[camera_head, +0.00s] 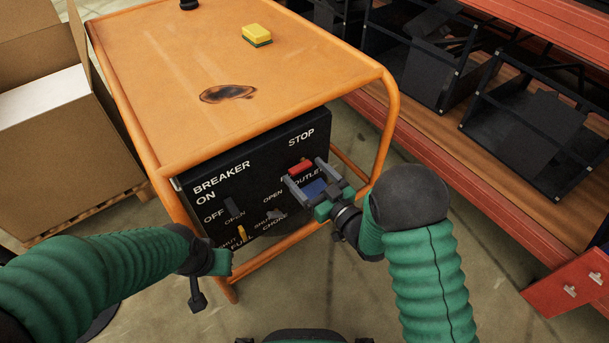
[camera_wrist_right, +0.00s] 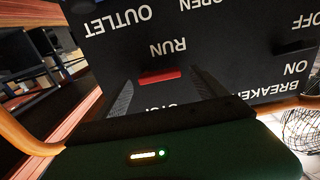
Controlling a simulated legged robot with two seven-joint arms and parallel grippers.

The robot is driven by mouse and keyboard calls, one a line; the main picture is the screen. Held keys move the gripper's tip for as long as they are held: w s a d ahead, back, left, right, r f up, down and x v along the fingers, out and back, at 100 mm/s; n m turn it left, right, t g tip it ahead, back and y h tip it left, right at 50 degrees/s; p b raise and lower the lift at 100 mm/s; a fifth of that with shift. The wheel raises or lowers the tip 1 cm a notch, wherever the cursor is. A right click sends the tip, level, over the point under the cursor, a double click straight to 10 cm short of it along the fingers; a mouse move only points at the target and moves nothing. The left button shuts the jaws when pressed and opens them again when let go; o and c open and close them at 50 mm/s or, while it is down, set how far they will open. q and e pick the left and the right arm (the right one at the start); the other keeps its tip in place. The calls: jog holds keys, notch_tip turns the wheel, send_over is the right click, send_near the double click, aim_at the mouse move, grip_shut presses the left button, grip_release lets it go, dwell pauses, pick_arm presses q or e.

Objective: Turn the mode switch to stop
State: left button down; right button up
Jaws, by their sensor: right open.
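The red mode switch (camera_head: 299,167) is on the black control panel (camera_head: 262,158), below the word STOP. In the right wrist view, where the lettering is upside down, the red switch (camera_wrist_right: 160,76) lies between RUN and a partly hidden STOP. I cannot tell which setting it is in. My right gripper (camera_head: 303,171) is open, with one finger on each side of the switch. In the right wrist view the fingers (camera_wrist_right: 162,82) straddle it with gaps. My left gripper (camera_head: 202,280) hangs low, left of the panel; its jaws are unclear.
The panel sits in an orange tubular frame (camera_head: 392,110) under an orange top (camera_head: 170,80). A yellow sponge (camera_head: 256,34) lies on top. Breaker and choke levers (camera_head: 234,208) are on the panel's left. A cardboard box (camera_head: 45,110) stands left; a red shelf (camera_head: 470,150) stands right.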

jog(key=shift+w+a, duration=0.35)
jog(key=shift+w, duration=0.25)
jog(key=shift+c, duration=0.4)
jog(key=c, duration=1.3)
